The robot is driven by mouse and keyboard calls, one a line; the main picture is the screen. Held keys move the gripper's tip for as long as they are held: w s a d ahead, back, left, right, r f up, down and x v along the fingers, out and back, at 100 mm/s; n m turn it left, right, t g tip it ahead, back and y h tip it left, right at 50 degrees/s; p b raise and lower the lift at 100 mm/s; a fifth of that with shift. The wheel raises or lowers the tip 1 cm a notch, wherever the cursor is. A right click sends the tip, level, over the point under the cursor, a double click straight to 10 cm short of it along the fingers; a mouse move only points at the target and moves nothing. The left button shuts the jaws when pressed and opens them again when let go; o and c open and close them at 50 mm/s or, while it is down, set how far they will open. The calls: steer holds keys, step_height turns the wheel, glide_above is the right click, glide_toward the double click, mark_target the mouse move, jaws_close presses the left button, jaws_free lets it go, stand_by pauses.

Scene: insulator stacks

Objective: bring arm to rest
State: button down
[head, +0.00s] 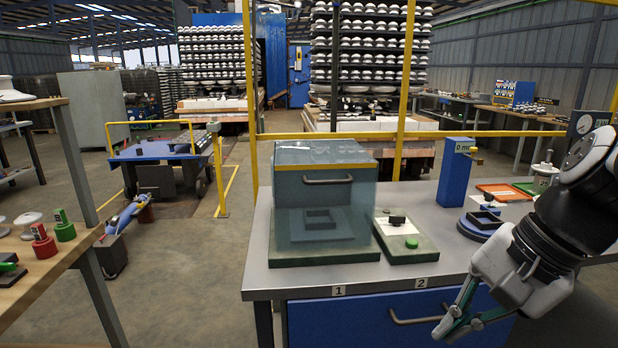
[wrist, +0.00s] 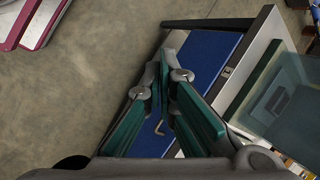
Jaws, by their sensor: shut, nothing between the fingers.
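My arm comes in from the right edge of the head view. My gripper (head: 447,330) hangs in front of the blue drawer front of the grey-topped bench (head: 350,282), near the label 2. In the wrist view my gripper (wrist: 168,72) shows its green-padded fingers drawn together at the tips, with nothing between them. The blue drawer front (wrist: 210,50) and its handle lie behind the fingers there. I cannot tell how far the fingers are from the drawer front.
A clear box (head: 325,220) and a plate with a green button (head: 411,243) stand on the bench. A blue post (head: 455,175) and trays are behind. A wooden table (head: 30,235) with red and green stamp-like items is at left. Open floor (head: 190,285) lies between.

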steer(key=s+n+g+h, duration=0.1)
steer(key=s+n+h, duration=0.3)
steer(key=s+n, duration=0.9)
step_height(320, 180, up, 19)
steer(key=s+m+t+p, duration=0.2)
steer(key=m+t+p, duration=0.1)
steer(key=p, duration=1.5)
steer(key=shift+s+d+r, duration=0.15)
steer(key=shift+d, duration=0.1)
